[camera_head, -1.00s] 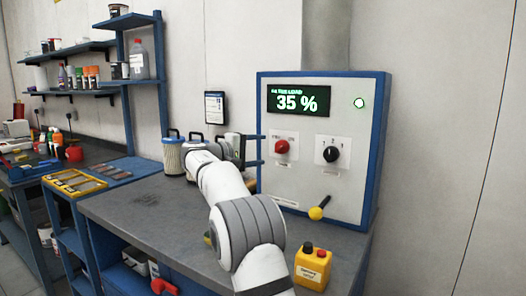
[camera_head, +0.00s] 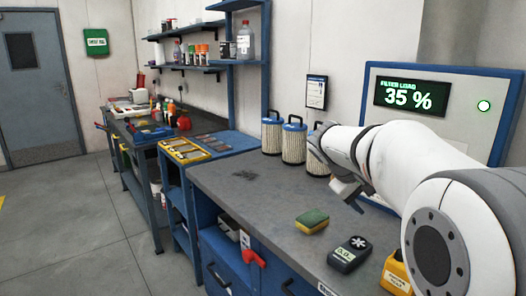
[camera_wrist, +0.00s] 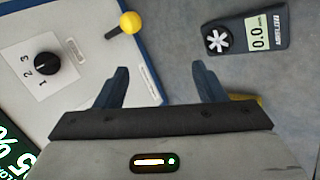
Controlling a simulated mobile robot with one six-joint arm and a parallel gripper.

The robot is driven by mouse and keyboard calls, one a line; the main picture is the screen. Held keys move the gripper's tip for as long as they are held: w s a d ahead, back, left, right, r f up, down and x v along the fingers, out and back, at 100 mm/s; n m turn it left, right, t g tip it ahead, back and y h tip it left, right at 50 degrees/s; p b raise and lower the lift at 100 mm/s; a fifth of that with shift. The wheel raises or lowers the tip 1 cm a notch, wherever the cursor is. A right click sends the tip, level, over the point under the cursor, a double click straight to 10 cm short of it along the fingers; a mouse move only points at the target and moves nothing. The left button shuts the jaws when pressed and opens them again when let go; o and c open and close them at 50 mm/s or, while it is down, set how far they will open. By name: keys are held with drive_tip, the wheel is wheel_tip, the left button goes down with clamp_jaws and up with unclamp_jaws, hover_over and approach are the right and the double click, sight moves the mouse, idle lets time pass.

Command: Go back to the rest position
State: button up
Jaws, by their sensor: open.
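My gripper (camera_wrist: 160,88) shows in the wrist view with its two dark fingers apart and nothing between them. In the head view my gripper (camera_head: 352,198) hangs at the end of my bent white arm, above the grey bench (camera_head: 255,190) and in front of the control panel (camera_head: 455,85). The panel reads "FILTER LOAD 35 %" and has a green light lit. In the wrist view its black rotary knob (camera_wrist: 47,63) and the yellow ball of a lever (camera_wrist: 130,22) show. My arm hides the panel's lower part in the head view.
Several filter cartridges (camera_head: 293,142) stand at the back of the bench. A sponge (camera_head: 312,221), a handheld meter (camera_head: 349,254) and a yellow box (camera_head: 397,272) lie near its front edge. A yellow tray (camera_head: 182,151) is on the side shelf. The floor at left is clear.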

drive_tip(key=s+a+f+m+y+p, duration=0.1)
drive_tip(key=s+a+f+y, duration=0.1)
drive_tip(key=s, duration=0.6)
drive_tip(key=s+a+f+m+y+p, duration=0.1)
drive_tip(key=s+a+f+y, duration=0.2)
drive_tip(key=s, duration=0.5)
drive_tip(key=s+a+f+m+y+p, duration=0.1)
drive_tip(key=s+a+f, duration=0.3)
drive_tip(key=s, duration=0.4)
drive_tip(key=shift+s+a+g+y+p, duration=0.35)
drive_tip(key=shift+a+y+p, duration=0.25)
drive_tip(key=shift+a+y, duration=0.3)
drive_tip(key=shift+c, duration=0.5)
